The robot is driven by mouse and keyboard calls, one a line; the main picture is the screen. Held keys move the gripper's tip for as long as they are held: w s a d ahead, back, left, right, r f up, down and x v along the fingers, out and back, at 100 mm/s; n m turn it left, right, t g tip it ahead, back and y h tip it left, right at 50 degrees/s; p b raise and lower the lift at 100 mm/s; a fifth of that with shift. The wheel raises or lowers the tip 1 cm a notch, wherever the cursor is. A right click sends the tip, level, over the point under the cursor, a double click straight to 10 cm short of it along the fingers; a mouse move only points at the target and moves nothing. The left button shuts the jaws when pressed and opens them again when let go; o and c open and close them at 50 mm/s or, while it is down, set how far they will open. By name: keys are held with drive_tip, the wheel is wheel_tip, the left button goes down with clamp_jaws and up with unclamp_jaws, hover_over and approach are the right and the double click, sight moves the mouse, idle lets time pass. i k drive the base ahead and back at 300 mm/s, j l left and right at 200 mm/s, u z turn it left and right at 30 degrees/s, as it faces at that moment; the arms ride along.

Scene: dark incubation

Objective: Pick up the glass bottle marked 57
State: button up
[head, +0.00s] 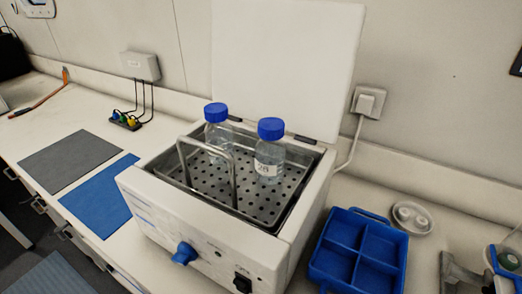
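Two clear glass bottles with blue caps stand upright inside the open white water bath (160,215), on its perforated metal rack. The nearer bottle (269,152) has a white label that looks like 28, though the digits are small. The farther bottle (217,134) is to its left and back, partly behind the metal handle; no number can be read on it. No label reading 57 is legible. My gripper cannot be made out in the head view.
The rack's metal handle (235,180) arches in front of the bottles. The raised lid (285,65) stands behind them. A blue divided tray (330,262) and a small white dish (427,222) are at right. Grey (68,160) and blue (100,198) mats lie at left.

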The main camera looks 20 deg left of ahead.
sight(220, 135)
drive_tip(key=u, duration=0.95)
